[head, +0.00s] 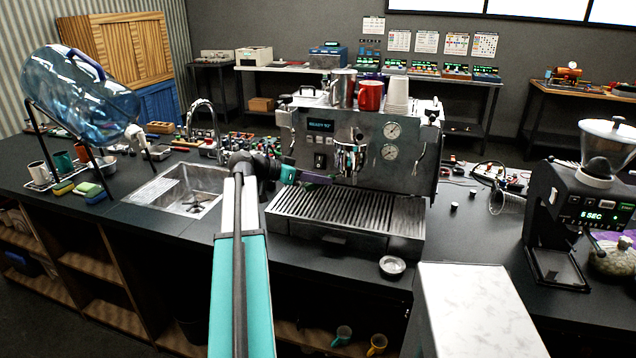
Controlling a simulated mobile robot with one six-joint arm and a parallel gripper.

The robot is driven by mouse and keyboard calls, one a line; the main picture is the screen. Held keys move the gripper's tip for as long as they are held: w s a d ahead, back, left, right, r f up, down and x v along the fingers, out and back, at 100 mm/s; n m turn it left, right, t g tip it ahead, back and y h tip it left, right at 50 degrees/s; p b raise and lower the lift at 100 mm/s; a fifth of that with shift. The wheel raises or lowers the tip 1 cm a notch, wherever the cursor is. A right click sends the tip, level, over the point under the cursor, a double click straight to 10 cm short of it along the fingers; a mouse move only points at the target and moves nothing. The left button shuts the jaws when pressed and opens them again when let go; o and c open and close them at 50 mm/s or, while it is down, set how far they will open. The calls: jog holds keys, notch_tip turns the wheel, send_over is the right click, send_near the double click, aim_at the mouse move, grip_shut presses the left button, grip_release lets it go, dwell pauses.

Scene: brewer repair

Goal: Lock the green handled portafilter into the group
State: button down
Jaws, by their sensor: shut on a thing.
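The espresso machine (375,135) stands at the centre of the counter, its small display lit. Its group (349,158) is a chrome part at the front, above the drip tray (345,210). My gripper (296,176) is at the machine's front, left of the group, and shut on the portafilter. A green-teal piece and a narrow purplish bar show between my wrist and the group. The portafilter's handle is small and partly hidden, so I cannot make out its green clearly. The portafilter's head is not distinct from the group; I cannot tell whether it is seated or how far it is turned.
A sink (187,190) with a tap lies left of the machine. A grinder (580,210) stands at the right. A red mug (370,96) and white cups (397,92) stand on the machine. A small metal dish (392,266) lies before it. A white-topped block (478,310) stands front right.

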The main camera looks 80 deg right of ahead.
jog(key=shift+r+b, duration=0.6)
jog(key=shift+r, duration=0.25)
dwell(2.1)
jog(key=shift+r+b, duration=0.4)
jog(key=shift+b, duration=0.75)
dwell(2.8)
jog(key=shift+s, duration=0.1)
jog(key=shift+s+a+n+t+h, duration=0.3)
jog(key=shift+s+a+n+h, duration=0.1)
jog(key=shift+a+n+h, duration=0.25)
jog(key=shift+d, duration=0.15)
